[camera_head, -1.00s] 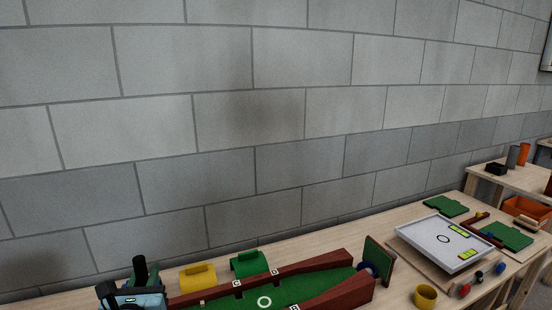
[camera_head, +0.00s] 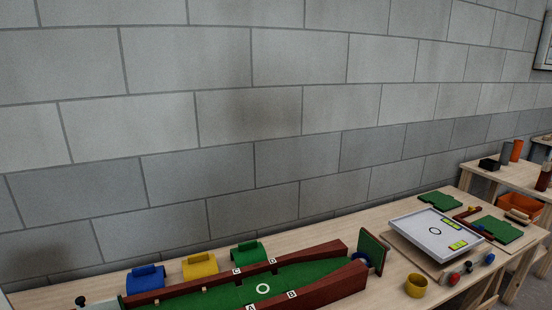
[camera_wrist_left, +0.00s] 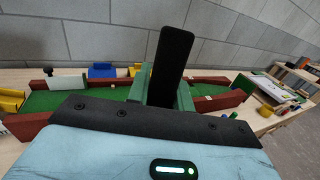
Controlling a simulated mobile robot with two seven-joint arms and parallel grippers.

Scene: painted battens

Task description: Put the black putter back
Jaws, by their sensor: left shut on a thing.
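My left gripper (camera_wrist_left: 168,75) fills the lower middle of the left wrist view, with its pale blue body and a tall black upright piece above it. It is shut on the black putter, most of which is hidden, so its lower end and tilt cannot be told. Green pieces show on both sides of the black upright. The green putting lane (camera_head: 230,293) with red-brown side walls lies below, and it also shows in the left wrist view (camera_wrist_left: 110,94). My left gripper is out of the head view, and my right gripper is in neither view.
Blue (camera_head: 146,278), yellow (camera_head: 200,266) and green (camera_head: 250,253) blocks stand behind the lane. A small black-topped thing (camera_head: 80,301) is at the left. A yellow cup (camera_head: 416,285) and a white tray board (camera_head: 404,232) are at the right. A block wall closes the back.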

